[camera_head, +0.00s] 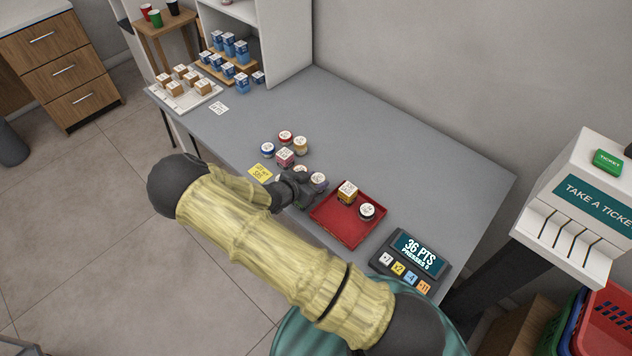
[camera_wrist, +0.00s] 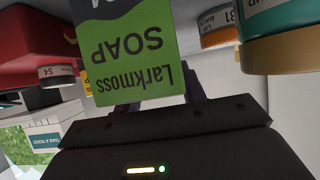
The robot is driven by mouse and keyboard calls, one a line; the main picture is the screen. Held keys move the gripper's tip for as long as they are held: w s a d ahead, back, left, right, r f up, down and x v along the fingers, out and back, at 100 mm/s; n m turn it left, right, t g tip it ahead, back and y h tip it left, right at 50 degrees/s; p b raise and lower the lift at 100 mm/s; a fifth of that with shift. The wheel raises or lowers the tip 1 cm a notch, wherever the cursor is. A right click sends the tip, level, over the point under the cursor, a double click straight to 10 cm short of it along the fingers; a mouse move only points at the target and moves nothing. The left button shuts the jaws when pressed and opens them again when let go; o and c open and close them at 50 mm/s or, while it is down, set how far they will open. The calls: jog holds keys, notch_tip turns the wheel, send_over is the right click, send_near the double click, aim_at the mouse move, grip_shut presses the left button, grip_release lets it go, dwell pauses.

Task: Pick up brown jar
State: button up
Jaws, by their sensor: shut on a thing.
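My gripper (camera_head: 298,187) is low over the counter, by a group of small jars. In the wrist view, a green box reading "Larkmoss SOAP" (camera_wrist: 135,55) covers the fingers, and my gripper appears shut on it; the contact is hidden. A jar with a tan-brown rim (camera_wrist: 285,55) and an orange-brown jar (camera_wrist: 219,38) show at the upper right of the wrist view, apart from the fingers. In the head view a tan-topped jar (camera_head: 301,145) stands behind the gripper. I cannot tell for certain which one is the brown jar.
A points display (camera_head: 418,250) is at the front right. The counter's back is clear.

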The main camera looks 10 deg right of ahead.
aim_at(316, 180)
notch_tip(316, 180, up, 10)
jog(key=shift+f+b, duration=0.1)
jog(key=shift+b, duration=0.3)
dwell(0.5)
jog(key=shift+d, duration=0.15)
